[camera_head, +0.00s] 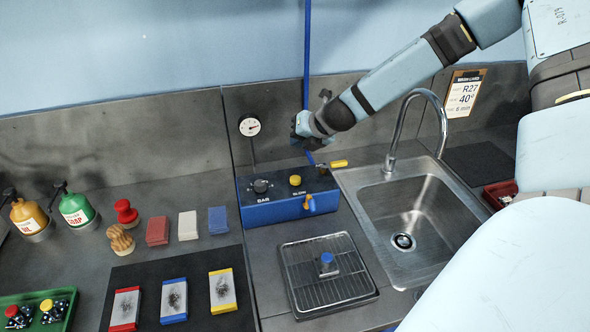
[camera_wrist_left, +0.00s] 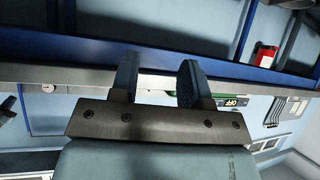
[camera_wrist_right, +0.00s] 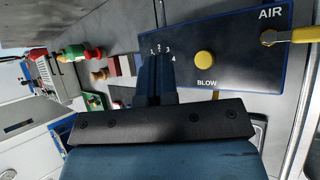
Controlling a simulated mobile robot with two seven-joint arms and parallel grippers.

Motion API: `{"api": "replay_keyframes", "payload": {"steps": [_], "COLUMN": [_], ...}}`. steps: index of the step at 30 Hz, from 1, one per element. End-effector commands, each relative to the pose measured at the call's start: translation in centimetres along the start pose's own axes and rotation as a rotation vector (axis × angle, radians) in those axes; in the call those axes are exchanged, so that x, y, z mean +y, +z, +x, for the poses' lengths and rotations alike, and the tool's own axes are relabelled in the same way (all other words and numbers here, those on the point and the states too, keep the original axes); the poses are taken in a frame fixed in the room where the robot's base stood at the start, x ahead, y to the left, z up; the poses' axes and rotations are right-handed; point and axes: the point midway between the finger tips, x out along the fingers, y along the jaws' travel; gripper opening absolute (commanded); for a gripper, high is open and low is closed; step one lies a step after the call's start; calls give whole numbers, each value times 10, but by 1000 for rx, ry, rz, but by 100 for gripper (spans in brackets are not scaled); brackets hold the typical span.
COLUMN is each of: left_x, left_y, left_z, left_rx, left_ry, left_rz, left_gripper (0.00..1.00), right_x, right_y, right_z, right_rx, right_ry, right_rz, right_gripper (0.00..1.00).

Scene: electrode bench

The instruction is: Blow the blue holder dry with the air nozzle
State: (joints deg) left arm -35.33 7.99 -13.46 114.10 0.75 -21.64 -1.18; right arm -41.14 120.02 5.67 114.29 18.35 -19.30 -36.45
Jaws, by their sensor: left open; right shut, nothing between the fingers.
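The blue holder (camera_head: 327,262), a small metal piece with a blue top, stands on the wire rack (camera_head: 300,283) of a dark tray left of the sink. The blue air box (camera_head: 270,212) stands behind the rack. What looks like the air nozzle, blue and orange (camera_head: 309,203), is at the box's front. My right gripper (camera_head: 300,138) is shut and empty above the box; its fingers (camera_wrist_right: 157,65) cover the numbered dial in the right wrist view. The yellow BLOW button (camera_wrist_right: 205,59) and yellow AIR lever (camera_wrist_right: 292,36) are clear. My left gripper (camera_wrist_left: 160,78) is open and empty, seen only in its wrist view.
A steel sink (camera_head: 432,218) with a tall faucet (camera_head: 399,120) stands right of the rack. A gauge (camera_head: 250,127) is on the back wall. Left are coloured blocks, bottles, a stamp-like brush (camera_head: 121,240), a dark mat (camera_head: 147,277) with several plates, and a green tray (camera_head: 12,299).

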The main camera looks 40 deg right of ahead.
Motion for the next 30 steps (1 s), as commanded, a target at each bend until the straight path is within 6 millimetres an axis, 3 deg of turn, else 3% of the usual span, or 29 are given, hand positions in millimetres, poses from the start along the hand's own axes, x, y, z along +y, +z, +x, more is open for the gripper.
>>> {"api": "replay_keyframes", "payload": {"steps": [8,21,30], "left_x": [0,-1,0], "left_y": [12,52,49], "left_z": [8,36,40], "left_rx": [1,-3,-8], "left_ry": [0,2,4], "left_rz": [0,-10,-30], "left_gripper": [43,43,43], "right_x": [-10,-40,-45], "right_y": [-9,-40,-45], "right_z": [12,55,62], "right_rx": [0,-1,-1], "right_ry": [-1,0,0], "right_rz": [1,1,0], "right_gripper": [0,0,0]}}
